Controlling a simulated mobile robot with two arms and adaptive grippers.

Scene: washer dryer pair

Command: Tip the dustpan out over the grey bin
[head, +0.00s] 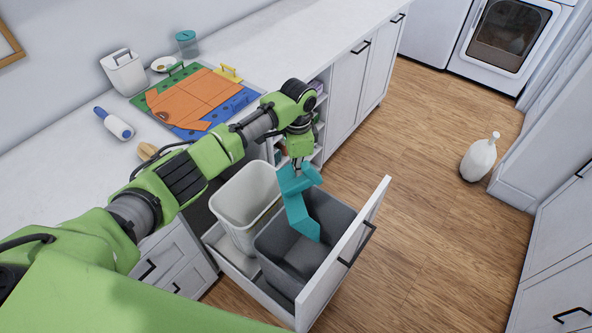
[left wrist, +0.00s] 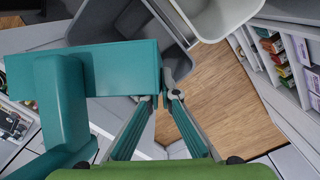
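The teal dustpan (head: 300,212) hangs steeply tilted over the grey bin (head: 338,262), its lower end at the bin's mouth. It fills the left of the left wrist view (left wrist: 110,68). My left gripper (head: 297,168) is above the bin, with its fingertips close together at the dustpan's upper part; in the left wrist view the fingers (left wrist: 168,92) meet at the dustpan's edge. No debris can be made out on the dustpan. The grey bin's inside is partly hidden by the dustpan. My right gripper is not in view.
A white bin (head: 238,200) stands left of the grey bin in the same pulled-out drawer, whose front panel (head: 345,255) stands to the right. The counter (head: 300,38) holds a colourful board (head: 190,98). A white jug (head: 479,160) stands on the otherwise clear floor.

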